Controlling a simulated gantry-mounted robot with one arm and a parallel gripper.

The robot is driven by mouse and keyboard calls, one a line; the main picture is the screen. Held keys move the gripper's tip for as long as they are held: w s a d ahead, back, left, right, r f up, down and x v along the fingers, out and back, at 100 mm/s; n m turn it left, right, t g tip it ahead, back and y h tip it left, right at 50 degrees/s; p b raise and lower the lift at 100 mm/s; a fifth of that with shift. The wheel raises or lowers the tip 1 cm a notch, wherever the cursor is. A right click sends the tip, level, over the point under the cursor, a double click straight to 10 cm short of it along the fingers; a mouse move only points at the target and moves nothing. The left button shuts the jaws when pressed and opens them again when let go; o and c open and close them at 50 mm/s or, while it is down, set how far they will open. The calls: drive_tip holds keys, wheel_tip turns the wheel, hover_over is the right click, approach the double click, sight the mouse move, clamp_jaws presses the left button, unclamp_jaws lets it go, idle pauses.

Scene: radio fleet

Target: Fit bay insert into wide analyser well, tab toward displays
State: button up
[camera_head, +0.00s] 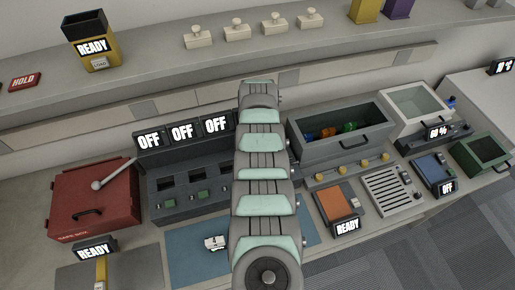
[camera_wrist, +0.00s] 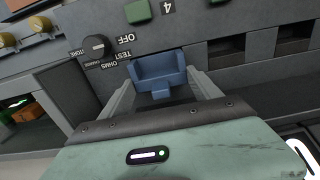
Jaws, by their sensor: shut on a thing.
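The blue bay insert (camera_wrist: 158,72) is between the fingers of my gripper (camera_wrist: 158,88), which is shut on it in the wrist view. A small tab on the insert points toward my palm. The grey analyser (camera_head: 186,203) has dark wells (camera_head: 165,184) and green tabs, with displays reading OFF (camera_head: 182,132) behind it. In the wrist view a dark panel face with a green tab (camera_wrist: 138,11) and dark openings (camera_wrist: 226,46) lies just beyond the insert. Whether they touch is unclear. In the head view my arm hides the gripper, the insert and part of the bench.
A labelled dial (camera_wrist: 97,46) stands out beside the insert. A red box (camera_head: 95,200) is left of the analyser, and a grey bin of coloured items (camera_head: 340,150) is to the right. A blue mat (camera_head: 190,262) with a small white object (camera_head: 215,243) lies in front.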

drive_tip(key=shift+f+b, duration=0.85)
drive_tip(key=shift+f, duration=0.1)
drive_tip(key=o, duration=1.5)
drive_tip(key=shift+c, duration=0.2)
wheel_tip(320, 180, up, 3)
drive_tip(key=shift+r+p, duration=0.1)
drive_tip(key=shift+p, duration=0.9)
wheel_tip(320, 180, up, 4)
drive_tip(key=shift+r, duration=0.1)
drive_tip(key=shift+r, duration=0.15)
